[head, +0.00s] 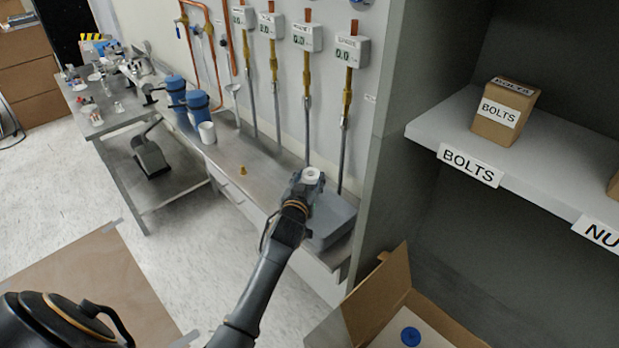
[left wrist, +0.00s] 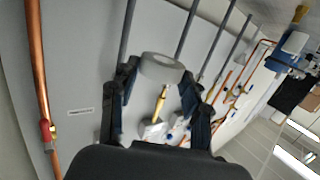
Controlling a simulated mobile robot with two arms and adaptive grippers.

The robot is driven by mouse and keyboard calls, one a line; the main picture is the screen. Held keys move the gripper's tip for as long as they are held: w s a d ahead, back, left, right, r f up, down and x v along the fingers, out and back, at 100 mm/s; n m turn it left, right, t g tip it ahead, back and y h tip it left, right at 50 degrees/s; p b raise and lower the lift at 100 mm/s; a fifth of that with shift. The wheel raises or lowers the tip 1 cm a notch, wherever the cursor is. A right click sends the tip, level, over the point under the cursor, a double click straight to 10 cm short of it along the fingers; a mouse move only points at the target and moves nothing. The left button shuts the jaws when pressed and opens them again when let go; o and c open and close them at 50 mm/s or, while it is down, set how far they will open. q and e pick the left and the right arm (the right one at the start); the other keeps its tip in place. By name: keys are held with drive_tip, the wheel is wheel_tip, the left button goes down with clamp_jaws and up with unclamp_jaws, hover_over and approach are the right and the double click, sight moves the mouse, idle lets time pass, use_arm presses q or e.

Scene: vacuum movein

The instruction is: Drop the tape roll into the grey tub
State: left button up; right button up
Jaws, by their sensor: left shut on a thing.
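A white tape roll (head: 312,174) is held in my left gripper (head: 308,181), which is shut on it. The roll also shows in the left wrist view (left wrist: 161,66), pinched between the two fingertips of the left gripper (left wrist: 160,82). The grey tub (head: 334,222) stands on the metal bench against the wall. In the head view, the gripper and roll appear over the tub's far left part, hiding some of it. I cannot tell the exact height above the tub. My right gripper is not in view.
The metal bench (head: 236,157) carries a white cup (head: 207,132), a small yellow fitting (head: 242,170) and blue canisters (head: 197,101). Vertical pipes with gauges rise behind the tub.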

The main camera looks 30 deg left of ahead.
use_arm(q)
wheel_tip(320, 180, down, 5)
drive_tip(key=b, duration=0.4)
drive_tip(key=shift+f, duration=0.15)
drive_tip(key=o, duration=0.9)
drive_tip(key=shift+s, duration=0.1)
drive_tip(key=v, duration=1.2)
drive_tip(key=shift+f, duration=0.1)
